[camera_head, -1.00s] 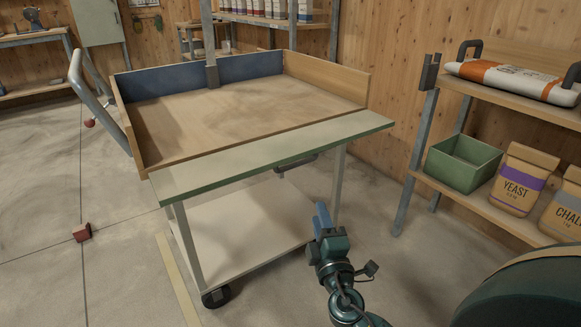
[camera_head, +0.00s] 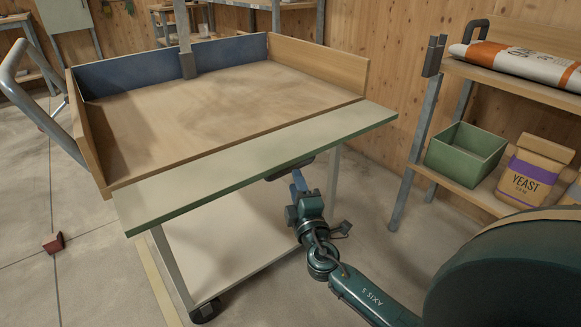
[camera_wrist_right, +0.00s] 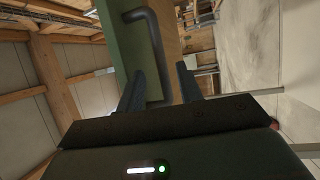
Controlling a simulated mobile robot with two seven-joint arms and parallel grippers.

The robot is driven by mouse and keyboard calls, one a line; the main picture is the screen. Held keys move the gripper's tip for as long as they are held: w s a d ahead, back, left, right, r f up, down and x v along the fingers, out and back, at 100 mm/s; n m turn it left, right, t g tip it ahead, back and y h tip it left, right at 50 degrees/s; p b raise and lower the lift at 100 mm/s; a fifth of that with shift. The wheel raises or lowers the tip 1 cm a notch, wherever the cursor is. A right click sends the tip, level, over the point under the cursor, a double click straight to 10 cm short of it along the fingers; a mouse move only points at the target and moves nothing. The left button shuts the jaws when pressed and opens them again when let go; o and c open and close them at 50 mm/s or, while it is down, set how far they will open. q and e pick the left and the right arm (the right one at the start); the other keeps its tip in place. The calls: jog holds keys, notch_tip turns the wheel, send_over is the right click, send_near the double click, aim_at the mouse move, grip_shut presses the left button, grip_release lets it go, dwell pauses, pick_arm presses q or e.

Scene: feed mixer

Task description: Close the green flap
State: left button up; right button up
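The green flap (camera_head: 262,160) is a pale green board folded out level along the cart's front edge. Its dark handle (camera_head: 290,165) hangs under the front edge, partly hidden by the flap in the head view. My right gripper (camera_head: 298,183) is below the flap and reaches up towards the handle. In the right wrist view the flap's green face (camera_wrist_right: 122,50) and the curved dark handle (camera_wrist_right: 155,45) show, and the handle reaches between the two fingers of the right gripper (camera_wrist_right: 160,75). The fingers are apart, with a gap around the handle. My left gripper is out of view.
The wooden tray (camera_head: 220,95) has raised sides and a blue back wall. A lower shelf (camera_head: 235,240) lies below the flap near my right arm. At right a rack post (camera_head: 415,140) stands by shelves with a green bin (camera_head: 465,152) and a yeast bag (camera_head: 530,175).

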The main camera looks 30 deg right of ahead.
aim_at(290, 169)
jog(key=x, duration=0.6)
jog(key=shift+c, duration=0.3)
grip_shut()
